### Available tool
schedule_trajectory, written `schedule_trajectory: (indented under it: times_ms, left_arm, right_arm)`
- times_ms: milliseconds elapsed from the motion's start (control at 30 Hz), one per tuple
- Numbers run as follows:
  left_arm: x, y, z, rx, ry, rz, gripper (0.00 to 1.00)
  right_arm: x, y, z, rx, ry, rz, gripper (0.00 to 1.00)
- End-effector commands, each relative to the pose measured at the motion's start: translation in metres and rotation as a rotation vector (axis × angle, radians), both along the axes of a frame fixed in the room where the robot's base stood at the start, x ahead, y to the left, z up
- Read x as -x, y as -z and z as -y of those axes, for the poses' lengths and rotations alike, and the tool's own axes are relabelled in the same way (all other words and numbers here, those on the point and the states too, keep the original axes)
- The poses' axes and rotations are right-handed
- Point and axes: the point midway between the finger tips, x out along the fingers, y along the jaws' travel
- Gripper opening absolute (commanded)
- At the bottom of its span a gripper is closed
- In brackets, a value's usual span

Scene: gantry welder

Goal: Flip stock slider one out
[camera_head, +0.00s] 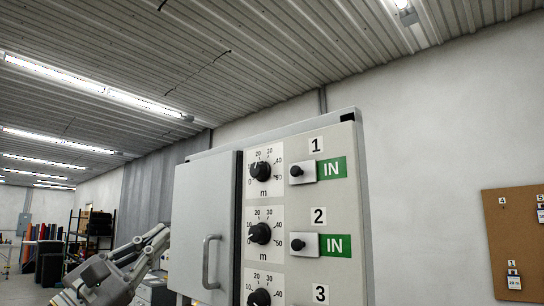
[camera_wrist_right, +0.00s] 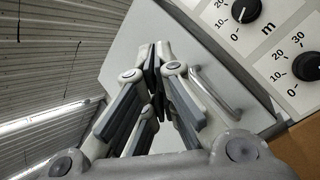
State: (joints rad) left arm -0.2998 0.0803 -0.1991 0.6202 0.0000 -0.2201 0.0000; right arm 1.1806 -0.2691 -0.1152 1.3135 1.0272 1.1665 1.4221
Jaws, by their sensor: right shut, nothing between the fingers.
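Stock slider one (camera_head: 297,171) is a dark knob on a pale plate, beside the number 1 on the control box. A green IN sign (camera_head: 332,168) shows at its right. Slider two (camera_head: 298,244) is below it and also shows a green IN sign. My right gripper (camera_head: 162,234) is at the lower left, left of the box's grey door and well away from slider one. In the right wrist view, my right gripper (camera_wrist_right: 156,52) is shut and empty in front of the door, near its handle. My left gripper is not in view.
The box has a grey door (camera_head: 200,187) with a bar handle (camera_head: 208,262). Dial knobs (camera_head: 260,171) stand in a column between door and sliders. A cork board (camera_head: 513,230) hangs on the wall at right. Shelving (camera_head: 92,228) is far left.

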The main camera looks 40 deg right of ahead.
Motion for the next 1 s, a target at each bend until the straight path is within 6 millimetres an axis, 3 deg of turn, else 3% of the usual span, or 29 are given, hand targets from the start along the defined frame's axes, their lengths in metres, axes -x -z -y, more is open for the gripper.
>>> schedule_trajectory:
  times_ms: [33,100,300,400,600,1000]
  left_arm:
    - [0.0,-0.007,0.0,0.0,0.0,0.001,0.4]
    - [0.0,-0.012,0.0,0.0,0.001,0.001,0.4]
    - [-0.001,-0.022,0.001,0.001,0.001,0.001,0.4]
    - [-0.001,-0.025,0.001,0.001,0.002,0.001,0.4]
    - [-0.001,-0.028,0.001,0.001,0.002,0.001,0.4]
    - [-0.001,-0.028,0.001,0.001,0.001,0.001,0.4]
  right_arm:
    - [0.026,-0.03,0.006,-0.078,-0.048,0.132,0.0]
    - [0.057,-0.056,0.015,-0.183,-0.114,0.303,0.0]
    - [0.126,-0.102,0.029,-0.433,-0.297,0.717,0.0]
    - [0.147,-0.114,0.03,-0.518,-0.364,0.855,0.0]
    - [0.166,-0.122,0.031,-0.601,-0.431,0.985,0.0]
    - [0.166,-0.123,0.031,-0.608,-0.435,0.995,0.0]
